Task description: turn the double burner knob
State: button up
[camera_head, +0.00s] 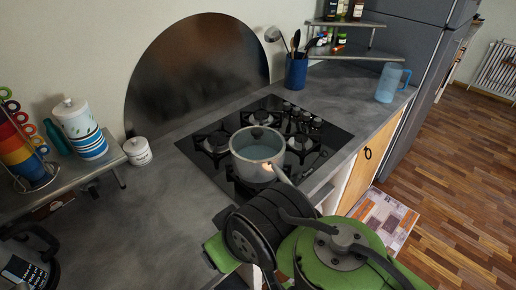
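A black gas cooktop (233,121) is set in the grey counter. A row of several small dark knobs (306,116) runs along its far right part, by the grates. I cannot tell which one is the double burner knob, nor how any knob is turned. A lidded metal pot (256,160) stands on the near burner, its handle pointing toward me. My green and black arm fills the bottom middle, in front of the cooktop's near edge. My gripper's fingers do not show.
A blue utensil holder (296,71) stands behind the knobs. A blue pitcher (387,84) is at the counter's right end. A white canister (137,151) and a shelf with cups (22,150) are at left. The counter left of the cooktop is mostly clear.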

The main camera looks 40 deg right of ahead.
aim_at(306, 117)
jog(key=z, duration=1.75)
